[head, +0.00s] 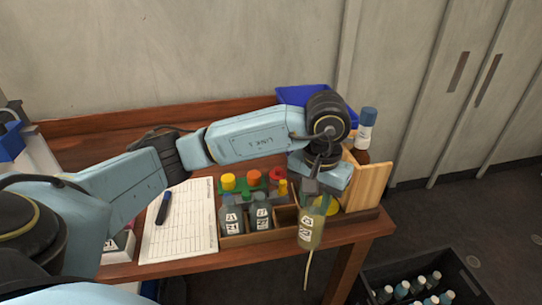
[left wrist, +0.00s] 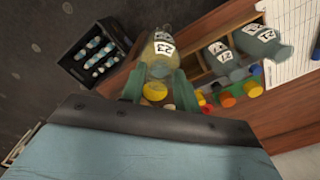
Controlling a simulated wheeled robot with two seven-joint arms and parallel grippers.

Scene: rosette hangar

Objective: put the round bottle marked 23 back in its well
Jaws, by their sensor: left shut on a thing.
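My left gripper (head: 313,194) is shut on a round bottle (head: 311,232) with yellowish contents and a white label. It also shows in the left wrist view (left wrist: 160,62), where the label seems to read 23. The bottle hangs slightly tilted, overlapping the rack's front right part and the table edge. The wooden rack (head: 262,237) holds two grey-green bottles (head: 231,216) (head: 262,214) upright in its left wells. A well (head: 287,218) right of them looks empty; the wells behind the held bottle are partly hidden. My right gripper is not in view.
Orange, red and yellow capped things (head: 254,178) stand behind the wells. A brown bottle with a blue cap (head: 366,128) and an upright wooden board (head: 366,184) are at the right. A written sheet (head: 181,225) lies left. A dark crate (head: 372,271) with bottles stands on the floor.

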